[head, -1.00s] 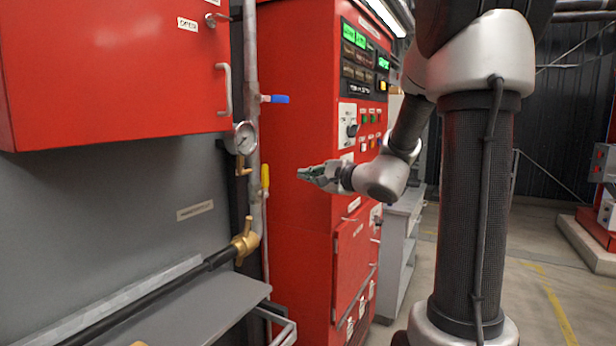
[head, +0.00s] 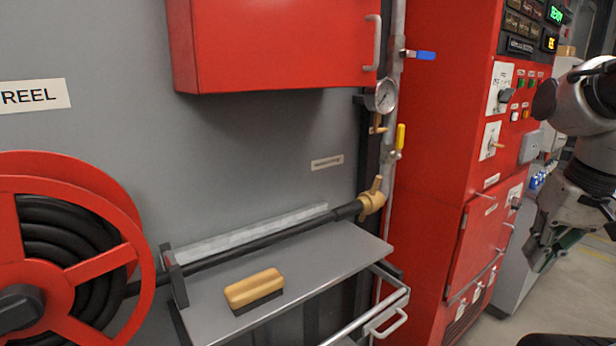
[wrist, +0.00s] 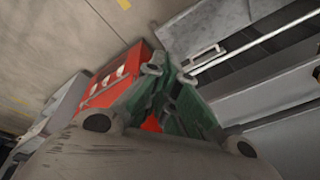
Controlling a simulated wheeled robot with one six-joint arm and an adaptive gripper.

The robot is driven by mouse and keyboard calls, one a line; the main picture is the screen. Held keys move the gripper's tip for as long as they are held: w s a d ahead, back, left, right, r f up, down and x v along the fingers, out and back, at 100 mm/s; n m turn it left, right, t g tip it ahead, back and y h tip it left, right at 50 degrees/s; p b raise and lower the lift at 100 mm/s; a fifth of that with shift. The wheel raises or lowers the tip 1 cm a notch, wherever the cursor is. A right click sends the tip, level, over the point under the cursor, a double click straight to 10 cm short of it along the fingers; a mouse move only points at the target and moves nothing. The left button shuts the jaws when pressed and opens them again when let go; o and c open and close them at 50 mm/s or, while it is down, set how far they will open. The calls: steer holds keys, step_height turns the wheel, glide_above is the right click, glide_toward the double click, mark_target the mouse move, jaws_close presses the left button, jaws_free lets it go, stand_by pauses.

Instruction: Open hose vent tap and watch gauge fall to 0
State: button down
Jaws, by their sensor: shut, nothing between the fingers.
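A round pressure gauge (head: 381,95) with a white dial stands on the upright pipe below the red wall box; its reading is too small to tell. A small brass tap (head: 377,124) sits just under it. A yellow lever (head: 400,138) points up on the pipe to the right, and a blue lever (head: 424,56) lies level above. I cannot tell which is the hose vent tap. A brass valve (head: 372,200) joins the black hose to the pipe. My gripper (head: 538,258) is shut and empty, pointing down, far right of these. The wrist view shows its green fingers (wrist: 165,105).
A red hose reel (head: 100,265) stands at the left. A grey shelf (head: 330,250) below the hose holds a wooden-backed brush (head: 254,289). A tall red control cabinet (head: 430,170) stands between the pipe and my arm. The space before the pipe above the shelf looks clear.

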steer(key=r+n, duration=0.1)
steer(key=a+r+n+t, duration=0.1)
steer(key=r, duration=0.1)
steer(key=shift+s+a+r+n+t+h, duration=0.25)
steer(key=shift+s+a+n+t+h, duration=0.05)
steer(key=shift+s+n+t, duration=0.1)
stand_by(2.2)
